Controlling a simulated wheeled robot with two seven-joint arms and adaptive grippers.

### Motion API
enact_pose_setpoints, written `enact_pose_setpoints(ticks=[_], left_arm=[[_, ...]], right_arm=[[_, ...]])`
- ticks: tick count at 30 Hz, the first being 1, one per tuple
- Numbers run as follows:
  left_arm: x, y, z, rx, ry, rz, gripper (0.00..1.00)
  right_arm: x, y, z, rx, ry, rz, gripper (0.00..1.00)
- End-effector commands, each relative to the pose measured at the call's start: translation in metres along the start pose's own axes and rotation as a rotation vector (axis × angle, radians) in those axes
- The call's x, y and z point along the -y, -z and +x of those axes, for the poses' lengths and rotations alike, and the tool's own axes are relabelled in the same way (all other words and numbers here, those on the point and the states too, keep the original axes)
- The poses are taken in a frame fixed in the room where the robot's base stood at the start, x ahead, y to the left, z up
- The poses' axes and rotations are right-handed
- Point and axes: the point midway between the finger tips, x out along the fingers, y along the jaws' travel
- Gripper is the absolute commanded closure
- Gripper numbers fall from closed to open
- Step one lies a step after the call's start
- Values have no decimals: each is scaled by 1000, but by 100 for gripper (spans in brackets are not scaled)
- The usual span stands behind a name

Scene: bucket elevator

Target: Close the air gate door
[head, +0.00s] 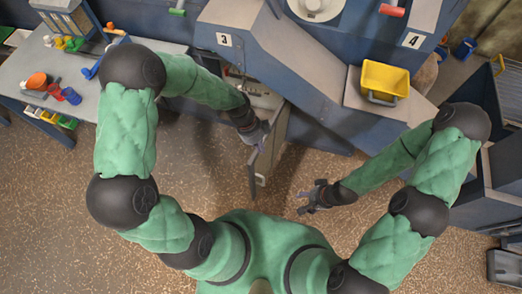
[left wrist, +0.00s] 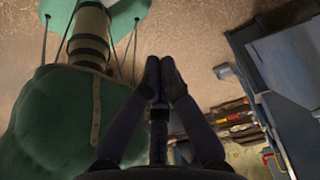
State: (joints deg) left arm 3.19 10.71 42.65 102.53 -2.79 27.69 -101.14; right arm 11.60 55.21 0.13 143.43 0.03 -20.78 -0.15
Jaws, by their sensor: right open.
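The air gate door appears to be the grey-brown panel (head: 266,160) that stands swung out from the blue machine in the head view. An opening with pale parts (head: 262,97) shows in the machine behind it. My left gripper (head: 258,134) is at the upper left side of the panel, close to it; I cannot tell whether they touch. In the left wrist view its fingers (left wrist: 162,78) are together, with nothing visible between the tips. My right gripper (head: 308,197) is open and empty above the floor, right of the panel and apart from it.
A yellow bin (head: 384,80) sits on the machine's ledge at the right. Blue containers (head: 490,150) stand at the far right. The speckled floor around the panel is clear.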

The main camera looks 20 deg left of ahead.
Motion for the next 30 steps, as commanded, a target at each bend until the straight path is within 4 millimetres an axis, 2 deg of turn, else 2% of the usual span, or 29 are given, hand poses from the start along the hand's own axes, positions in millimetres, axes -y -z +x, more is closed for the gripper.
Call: enact_pose_setpoints(ticks=[5, 18, 24, 30], left_arm=[[-1, 0, 23, -1, -4, 1, 100], [-1, -1, 104, -1, -2, -2, 100], [0, -28, 90, 0, 3, -6, 100], [0, -37, 86, 0, 1, -3, 100]], right_arm=[[-3, 0, 8, 1, 0, 0, 40], [-11, 1, 32, 1, 0, 0, 40], [-13, 1, 36, 0, 0, 0, 40], [-13, 1, 38, 0, 0, 0, 40]])
